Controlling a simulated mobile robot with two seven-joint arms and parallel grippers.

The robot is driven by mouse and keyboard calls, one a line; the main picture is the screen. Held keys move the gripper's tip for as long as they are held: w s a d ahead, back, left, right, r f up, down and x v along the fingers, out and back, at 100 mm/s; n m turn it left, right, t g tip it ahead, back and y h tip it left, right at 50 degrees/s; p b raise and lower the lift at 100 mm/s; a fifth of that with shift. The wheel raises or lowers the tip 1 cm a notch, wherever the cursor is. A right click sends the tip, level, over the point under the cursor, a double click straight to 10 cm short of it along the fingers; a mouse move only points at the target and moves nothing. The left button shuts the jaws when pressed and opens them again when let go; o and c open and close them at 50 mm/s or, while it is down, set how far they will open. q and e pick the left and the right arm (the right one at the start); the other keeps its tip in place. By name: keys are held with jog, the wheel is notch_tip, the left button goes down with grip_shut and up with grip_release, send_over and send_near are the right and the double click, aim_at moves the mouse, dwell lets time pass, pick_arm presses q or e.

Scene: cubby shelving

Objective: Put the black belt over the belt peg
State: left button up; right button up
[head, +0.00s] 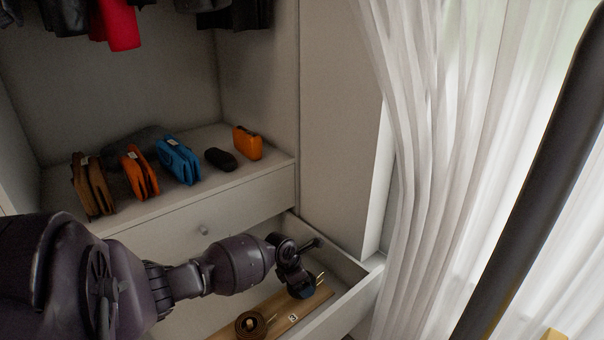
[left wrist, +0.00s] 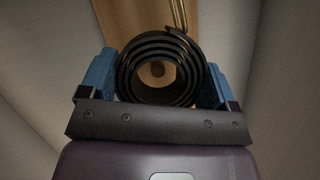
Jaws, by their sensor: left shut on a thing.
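The black belt is a tight coil, seen end-on in the left wrist view (left wrist: 127,78) between the blue finger pads. My left gripper (left wrist: 160,75) is shut on it. In the head view, my left gripper (head: 300,284) reaches down over the open drawer, with the dark belt (head: 302,291) at its tip. A wooden board (head: 283,316) lies in the drawer. A thin gold peg (head: 321,278) stands beside the belt on the board's right part. A gold peg also shows above the coil in the wrist view (left wrist: 180,14). The coil's contact with the board cannot be told. My right gripper is not in view.
A coiled brown belt (head: 250,325) sits on the board left of my gripper. The drawer's right wall (head: 345,305) stands close by. Above, a shelf (head: 215,190) holds several wallets and cases. A white curtain (head: 425,160) hangs at the right.

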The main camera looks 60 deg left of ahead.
pick_arm(q)
jog(key=shift+f, duration=0.8)
jog(key=shift+f+b, duration=0.4)
jog(key=shift+f, duration=0.5)
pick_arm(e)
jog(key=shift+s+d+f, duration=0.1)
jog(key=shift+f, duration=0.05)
pick_arm(q)
jog(key=shift+f, duration=0.1)
jog(key=o, duration=0.8)
jog(key=shift+o, duration=0.2)
jog(key=shift+r, duration=0.5)
jog(key=p+v, duration=0.5)
jog(key=v, duration=0.4)
jog(key=shift+s+r+p, duration=0.15)
jog(key=shift+r+p, duration=0.15)
jog(key=shift+p, duration=0.1)
jog(key=shift+s, duration=0.25)
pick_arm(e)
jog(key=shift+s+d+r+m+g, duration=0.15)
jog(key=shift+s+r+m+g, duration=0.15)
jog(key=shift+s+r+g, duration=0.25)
